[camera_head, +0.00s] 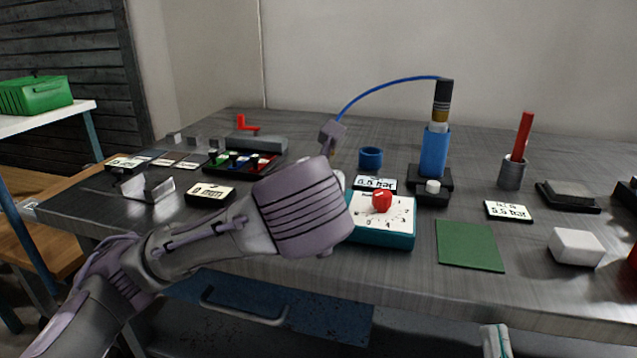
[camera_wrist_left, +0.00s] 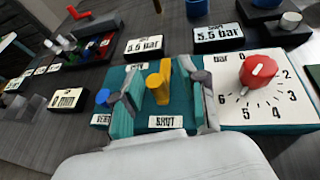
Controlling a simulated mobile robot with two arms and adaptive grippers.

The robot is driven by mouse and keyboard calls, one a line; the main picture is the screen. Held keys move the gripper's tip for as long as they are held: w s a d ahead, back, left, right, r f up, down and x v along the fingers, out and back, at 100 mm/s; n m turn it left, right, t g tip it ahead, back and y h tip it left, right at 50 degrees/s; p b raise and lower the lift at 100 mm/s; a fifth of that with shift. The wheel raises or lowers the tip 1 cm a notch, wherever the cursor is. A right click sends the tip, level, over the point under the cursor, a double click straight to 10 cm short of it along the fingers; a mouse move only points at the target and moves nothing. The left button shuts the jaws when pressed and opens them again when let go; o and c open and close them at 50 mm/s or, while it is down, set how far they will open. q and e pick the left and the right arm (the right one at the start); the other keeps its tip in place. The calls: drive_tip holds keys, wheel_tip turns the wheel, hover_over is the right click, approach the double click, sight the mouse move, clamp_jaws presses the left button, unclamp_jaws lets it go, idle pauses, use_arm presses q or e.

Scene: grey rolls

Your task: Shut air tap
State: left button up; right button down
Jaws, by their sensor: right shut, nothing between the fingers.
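The teal unit (camera_wrist_left: 180,62) carries a yellow lever (camera_wrist_left: 158,85), which I take for the air tap. The lever stands up, with a "SHUT" label (camera_wrist_left: 166,122) in front of it and a blue knob (camera_wrist_left: 103,97) to its left. My left gripper (camera_wrist_left: 164,108) is open, one finger on each side of the lever, with gaps visible. In the head view my left wrist hides the lever and its fingers. The unit's white dial face with a red knob (camera_head: 382,201) shows there. My right gripper (camera_head: 495,341) is shut and empty at the bottom edge, only partly in view.
A blue cylinder (camera_head: 434,152) with a blue hose stands behind the unit. A "5.5 bar" card (camera_head: 375,184) lies just behind the dial. A green mat (camera_head: 469,246) and a white block (camera_head: 577,247) lie to the right. A "0 mm" block (camera_head: 210,194) sits left.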

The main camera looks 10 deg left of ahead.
use_arm(q)
drive_tip(key=shift+a+r, duration=0.1)
drive_tip(key=shift+r, duration=0.05)
drive_tip(key=shift+s+d+r, duration=0.2)
drive_tip(key=shift+s+r, duration=0.2)
drive_tip(key=shift+s, duration=0.05)
drive_tip(key=shift+s+a+r, duration=0.15)
drive_tip(key=shift+s+r, duration=0.05)
drive_tip(key=shift+s, duration=0.4)
drive_tip(key=v, duration=0.9)
drive_tip(key=shift+s, duration=0.4)
use_arm(e)
drive_tip(key=r, duration=0.2)
drive_tip(key=shift+s+d+r+t, duration=0.1)
drive_tip(key=shift+s+r+t, duration=0.2)
drive_tip(key=shift+t, duration=0.1)
use_arm(q)
drive_tip(key=shift+f, duration=0.1)
drive_tip(key=shift+d, duration=0.2)
